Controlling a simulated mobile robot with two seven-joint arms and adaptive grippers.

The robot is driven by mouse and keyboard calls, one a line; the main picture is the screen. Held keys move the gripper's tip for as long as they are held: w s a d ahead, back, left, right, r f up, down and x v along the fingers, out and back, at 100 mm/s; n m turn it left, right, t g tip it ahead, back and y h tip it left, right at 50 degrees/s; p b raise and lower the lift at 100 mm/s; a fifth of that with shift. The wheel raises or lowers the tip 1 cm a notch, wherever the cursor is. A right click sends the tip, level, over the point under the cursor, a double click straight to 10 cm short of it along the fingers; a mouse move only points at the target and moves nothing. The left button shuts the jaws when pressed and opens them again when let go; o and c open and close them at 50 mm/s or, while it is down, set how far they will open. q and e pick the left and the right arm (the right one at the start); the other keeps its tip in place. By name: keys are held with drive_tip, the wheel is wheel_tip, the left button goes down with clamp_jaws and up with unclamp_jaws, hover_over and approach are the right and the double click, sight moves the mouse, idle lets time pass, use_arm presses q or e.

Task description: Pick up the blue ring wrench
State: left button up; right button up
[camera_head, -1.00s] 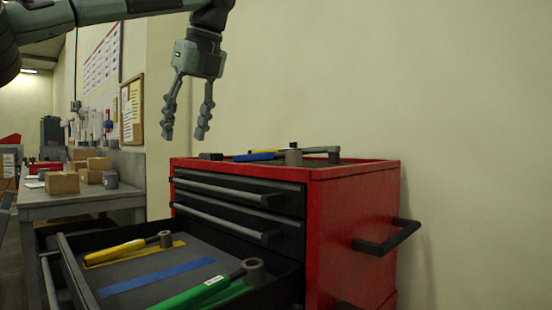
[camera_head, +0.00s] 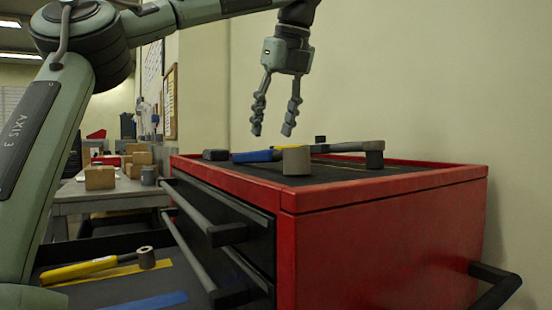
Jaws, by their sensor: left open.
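The blue ring wrench (camera_head: 254,156) lies on the top of the red tool cabinet. Its blue handle points left and its grey ring (camera_head: 296,161) stands toward the near edge. My left gripper (camera_head: 272,130) hangs fingers down above the cabinet top, over the blue handle in the picture. It is open and empty, with a visible gap between the fingertips and the tools. My right gripper is out of view.
Another wrench with a yellow handle and grey shaft (camera_head: 345,147) lies close behind the blue one. A small dark block (camera_head: 216,155) is to the left. The open drawer below holds a yellow wrench (camera_head: 80,269) and an empty blue strip (camera_head: 150,301). A raised red rim (camera_head: 390,186) edges the top.

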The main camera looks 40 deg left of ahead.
sight(268, 153)
use_arm(q)
drive_tip(key=x, duration=0.6)
drive_tip(key=shift+s+f, duration=0.1)
drive_tip(key=shift+f, duration=0.3)
clamp_jaws()
